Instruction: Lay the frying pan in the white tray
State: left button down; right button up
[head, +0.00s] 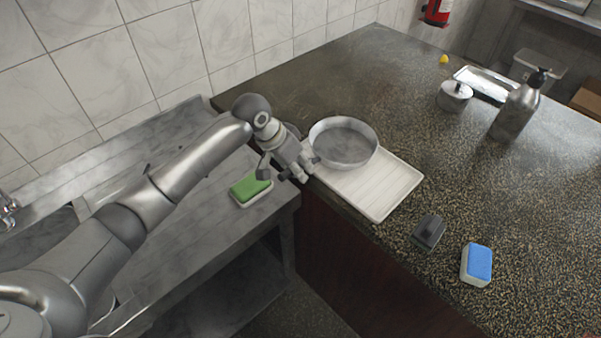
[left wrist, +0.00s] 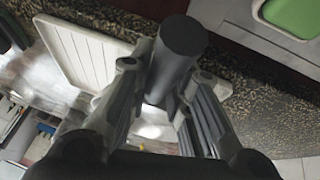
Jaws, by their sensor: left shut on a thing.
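The grey metal frying pan (head: 343,145) is upright over the far left end of the white tray (head: 385,200) in the head view. I cannot tell whether its base touches the tray. My left gripper (head: 300,172) is at the pan's near left side, shut on its handle. In the left wrist view the dark round handle (left wrist: 182,38) sits between the fingers, and the ribbed tray (left wrist: 85,50) shows at left. The handle is mostly hidden by the gripper in the head view. My right gripper is not in view.
A green sponge (head: 250,188) lies on the steel sink counter left of the tray. A dark block (head: 428,232) and a blue sponge (head: 477,264) lie right of it. A lidded pot (head: 454,96), a metal tray (head: 487,84) and a pump bottle (head: 517,107) stand farther back.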

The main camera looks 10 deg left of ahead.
pick_arm(q)
jog(key=shift+w+d+f, duration=0.1)
jog(key=shift+w+f, duration=0.05)
jog(key=shift+w, duration=0.1)
notch_tip(320, 180, down, 3)
jog(key=shift+f+p, duration=0.15)
jog(key=shift+p, duration=0.75)
jog(key=c, duration=1.3)
grip_release()
jog(key=shift+f, duration=0.15)
jog(key=shift+c, duration=0.2)
